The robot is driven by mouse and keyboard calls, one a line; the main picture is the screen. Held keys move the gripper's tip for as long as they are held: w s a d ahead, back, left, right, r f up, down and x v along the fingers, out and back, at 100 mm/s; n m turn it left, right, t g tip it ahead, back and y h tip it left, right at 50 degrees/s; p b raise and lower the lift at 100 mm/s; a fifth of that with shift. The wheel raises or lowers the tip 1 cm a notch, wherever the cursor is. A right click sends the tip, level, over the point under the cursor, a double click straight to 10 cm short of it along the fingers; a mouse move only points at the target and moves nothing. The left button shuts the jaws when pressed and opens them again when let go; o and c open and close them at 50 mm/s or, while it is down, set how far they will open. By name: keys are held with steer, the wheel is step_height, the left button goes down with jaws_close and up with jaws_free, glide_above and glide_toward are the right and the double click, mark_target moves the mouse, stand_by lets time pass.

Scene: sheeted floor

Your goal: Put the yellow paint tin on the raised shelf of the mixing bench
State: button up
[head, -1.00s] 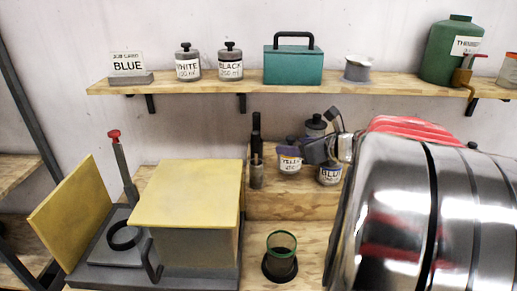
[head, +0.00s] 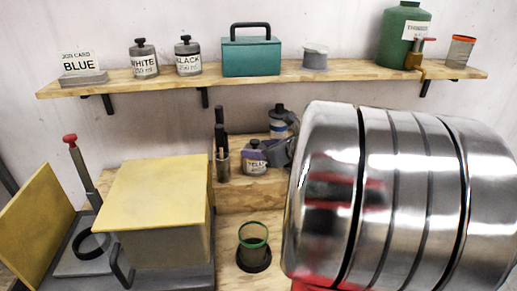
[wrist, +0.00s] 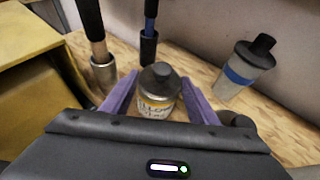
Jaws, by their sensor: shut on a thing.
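The yellow paint tin (head: 253,160), a small jar with a dark lid and a yellow label, is over the raised wooden shelf (head: 238,197) of the mixing bench. In the wrist view the tin (wrist: 158,95) stands upright between the purple fingers of my gripper (wrist: 160,100). My gripper is shut on it. It also shows in the head view (head: 268,157), coming in from the right. Whether the tin's base touches the shelf I cannot tell. My shiny arm hides the shelf's right part.
A blue-banded bottle (wrist: 238,70) stands behind to the right. A holder with dark-handled tools (head: 222,163) is close at left. A yellow-topped box (head: 155,195) and green-rimmed cup (head: 253,240) are in front. A wall shelf (head: 150,80) with several tins runs above.

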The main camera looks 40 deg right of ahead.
steer(key=o, duration=1.8)
steer(key=shift+f, duration=0.1)
steer(key=shift+c, duration=0.2)
steer(key=v, duration=1.2)
steer(key=shift+s, duration=0.1)
